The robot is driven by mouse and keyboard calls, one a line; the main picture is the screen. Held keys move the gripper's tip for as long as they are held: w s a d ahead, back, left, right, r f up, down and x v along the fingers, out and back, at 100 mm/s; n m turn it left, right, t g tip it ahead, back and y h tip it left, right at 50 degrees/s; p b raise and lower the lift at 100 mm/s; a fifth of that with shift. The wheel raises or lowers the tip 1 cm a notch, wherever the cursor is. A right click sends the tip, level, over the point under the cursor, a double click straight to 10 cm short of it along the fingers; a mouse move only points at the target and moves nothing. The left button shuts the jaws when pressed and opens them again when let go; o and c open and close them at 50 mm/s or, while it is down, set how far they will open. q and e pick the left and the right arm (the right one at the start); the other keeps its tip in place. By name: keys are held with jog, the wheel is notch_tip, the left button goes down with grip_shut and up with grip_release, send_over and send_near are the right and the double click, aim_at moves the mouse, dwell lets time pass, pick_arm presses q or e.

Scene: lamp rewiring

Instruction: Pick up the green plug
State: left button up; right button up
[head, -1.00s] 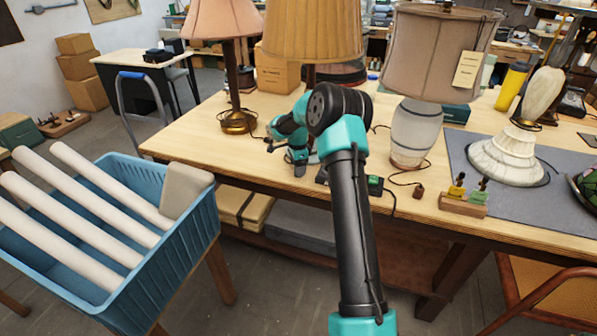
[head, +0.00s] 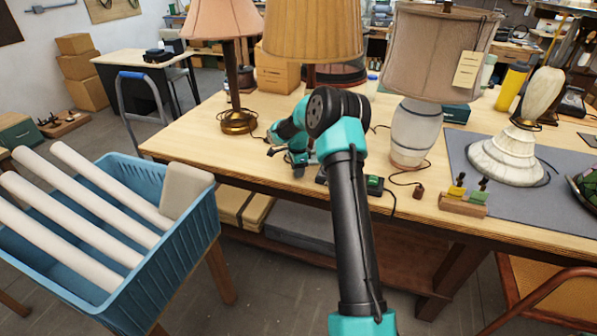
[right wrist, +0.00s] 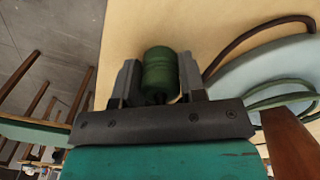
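The green plug (right wrist: 160,72) is a ribbed, dark green cylinder in the right wrist view. It sits between the two fingers of my right gripper (right wrist: 161,80), which lie close against both its sides; I see no clear gap. In the head view my right gripper (head: 299,168) points down at the front edge of the workbench (head: 215,152), left of the dark box with a green part (head: 374,185). The plug cannot be made out in the head view. My left gripper is not in view.
The orange-shaded lamp (head: 312,38) stands just behind the gripper, and the lamp with the white jar-like body (head: 412,135) stands to the right. Dark cords lie around them. A blue crate of white tubes (head: 175,262) stands front left. The bench's left front is clear.

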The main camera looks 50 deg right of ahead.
jog(key=c, duration=0.4)
jog(key=shift+o, duration=0.2)
jog(key=shift+r, duration=0.1)
jog(key=shift+r, duration=1.3)
jog(key=s+a+r, duration=0.2)
jog(key=s+a, duration=0.8)
jog(key=a, duration=0.2)
jog(key=shift+s, duration=0.3)
jog(key=shift+r, duration=0.15)
